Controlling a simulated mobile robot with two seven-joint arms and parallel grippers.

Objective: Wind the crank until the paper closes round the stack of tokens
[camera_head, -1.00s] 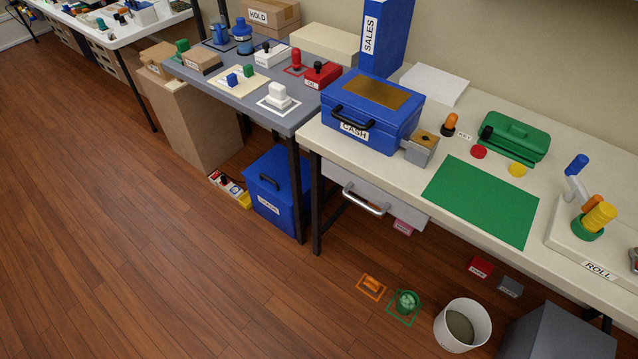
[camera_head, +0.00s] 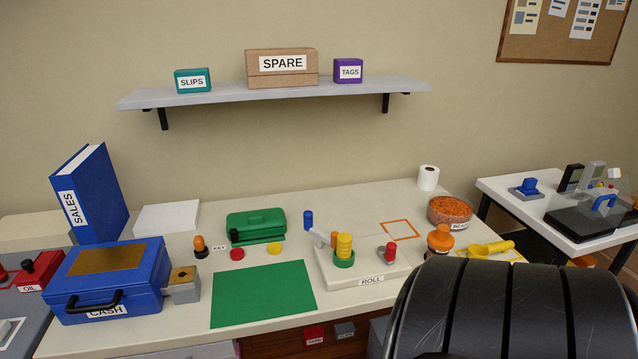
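The white base labelled ROLL (camera_head: 372,281) stands on the white table, right of the green mat. A crank with a blue knob (camera_head: 308,220) on a pale grey arm rises at its left. A stack of yellow tokens (camera_head: 344,245) stands upright in a green ring (camera_head: 344,261) on the base, with an orange piece (camera_head: 334,238) close beside it. A red knob (camera_head: 390,250) is at the base's right. No paper can be made out around the stack at this size. Neither gripper is in view; a large black ribbed part, probably my arm, fills the lower right.
The green mat (camera_head: 262,293), blue cash box (camera_head: 108,281) and green case (camera_head: 256,225) lie to the left. An orange square outline (camera_head: 400,230), white roll (camera_head: 428,178), bead bowl (camera_head: 450,210) and yellow scoop (camera_head: 490,249) are to the right. A shelf (camera_head: 220,95) hangs above.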

